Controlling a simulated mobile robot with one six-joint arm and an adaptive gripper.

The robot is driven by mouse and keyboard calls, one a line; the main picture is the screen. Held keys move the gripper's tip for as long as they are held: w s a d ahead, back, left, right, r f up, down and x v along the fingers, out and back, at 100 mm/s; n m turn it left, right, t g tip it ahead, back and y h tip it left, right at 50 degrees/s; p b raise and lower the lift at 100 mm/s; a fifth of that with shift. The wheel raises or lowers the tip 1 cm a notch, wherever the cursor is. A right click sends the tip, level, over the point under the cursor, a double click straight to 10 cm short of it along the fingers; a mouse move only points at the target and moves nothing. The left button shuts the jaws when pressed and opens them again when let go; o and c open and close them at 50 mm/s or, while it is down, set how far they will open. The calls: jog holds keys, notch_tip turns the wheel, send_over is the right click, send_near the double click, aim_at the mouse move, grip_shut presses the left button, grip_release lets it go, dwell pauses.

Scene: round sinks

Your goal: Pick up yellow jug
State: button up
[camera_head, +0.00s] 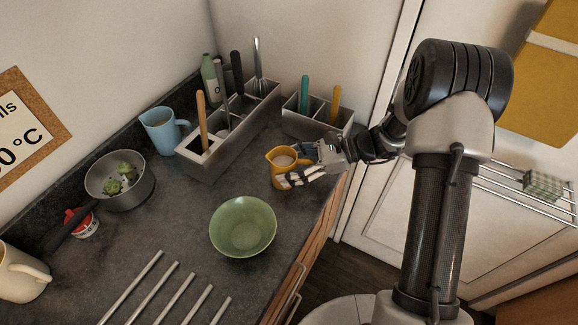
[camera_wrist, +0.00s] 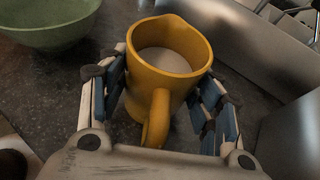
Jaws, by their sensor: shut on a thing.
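The yellow jug (camera_head: 281,160) stands upright on the dark counter in the head view, right of the middle and close to the counter's right edge. It also shows large in the wrist view (camera_wrist: 175,72), with its handle toward my palm and something pale inside. My gripper (camera_head: 298,172) reaches it from the right. In the wrist view my gripper (camera_wrist: 163,100) has a finger on each side of the jug's body, shut on it. I cannot tell whether the jug's base is lifted off the counter.
A green bowl (camera_head: 243,227) lies in front of the jug. Metal utensil holders (camera_head: 231,145) and (camera_head: 318,121) stand behind it. A blue jug (camera_head: 160,131), a pan (camera_head: 119,180), a red-lidded tub (camera_head: 82,222) and a cream mug (camera_head: 20,274) are to the left. Metal bars (camera_head: 155,295) lie at the front.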

jog(key=shift+r, duration=0.2)
notch_tip(320, 180, up, 20)
jog(key=p, duration=0.6)
jog(key=shift+f, duration=0.2)
dwell(0.4)
dwell(0.5)
